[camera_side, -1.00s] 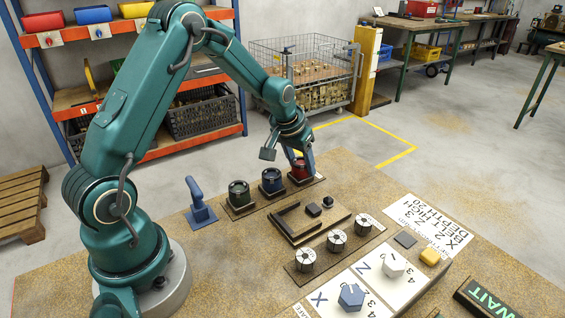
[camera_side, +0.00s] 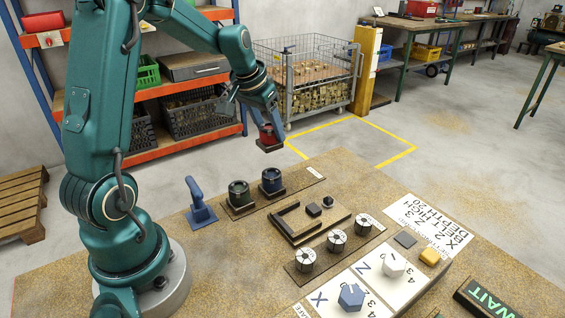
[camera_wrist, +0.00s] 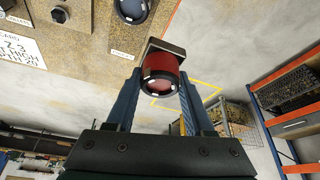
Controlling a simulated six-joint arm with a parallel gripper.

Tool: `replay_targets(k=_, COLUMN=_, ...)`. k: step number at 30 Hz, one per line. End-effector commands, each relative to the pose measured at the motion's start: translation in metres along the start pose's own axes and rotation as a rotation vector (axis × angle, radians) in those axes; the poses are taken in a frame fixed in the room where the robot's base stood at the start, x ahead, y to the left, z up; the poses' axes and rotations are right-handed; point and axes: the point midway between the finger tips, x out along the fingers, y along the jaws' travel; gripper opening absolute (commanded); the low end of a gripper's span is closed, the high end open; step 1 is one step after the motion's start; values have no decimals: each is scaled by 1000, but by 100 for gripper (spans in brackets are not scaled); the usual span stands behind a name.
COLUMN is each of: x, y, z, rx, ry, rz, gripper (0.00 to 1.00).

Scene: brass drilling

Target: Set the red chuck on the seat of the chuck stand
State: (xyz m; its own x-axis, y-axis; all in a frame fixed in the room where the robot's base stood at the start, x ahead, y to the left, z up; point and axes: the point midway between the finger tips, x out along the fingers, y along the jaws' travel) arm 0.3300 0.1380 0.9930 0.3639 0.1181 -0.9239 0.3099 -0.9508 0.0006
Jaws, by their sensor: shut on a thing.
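The red chuck (camera_side: 268,137) is a red cylinder with a dark rim and a square plate. My gripper (camera_side: 265,122) is shut on it and holds it in the air, above and beyond the far edge of the table. In the wrist view the red chuck (camera_wrist: 162,65) sits between the two blue fingers of my gripper (camera_wrist: 160,82), its dark round end toward the camera. I cannot tell which thing is the chuck stand.
A dark fixture board (camera_side: 290,236) with a bracket and small blocks lies mid-table. Several silver round pieces (camera_side: 337,240) stand in front of it. A blue-handled tool (camera_side: 200,212) stands left of the green chuck. The dial panel (camera_side: 376,285) is at the front. The air around the red chuck is clear.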

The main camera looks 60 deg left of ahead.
Motion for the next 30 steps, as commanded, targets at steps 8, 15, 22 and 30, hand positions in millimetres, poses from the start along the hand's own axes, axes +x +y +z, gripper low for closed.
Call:
replay_targets(k=8, x=-27, y=-34, z=5, rx=-3, ry=4, rz=-2, gripper=0)
replay_targets(k=15, x=-32, y=-38, z=9, rx=93, ry=2, rz=39, gripper=0)
replay_targets(k=22, x=-30, y=-16, z=19, rx=383, ry=2, rz=163, gripper=0)
replay_targets(k=30, x=-27, y=55, z=42, rx=964, ry=1, rz=406, gripper=0)
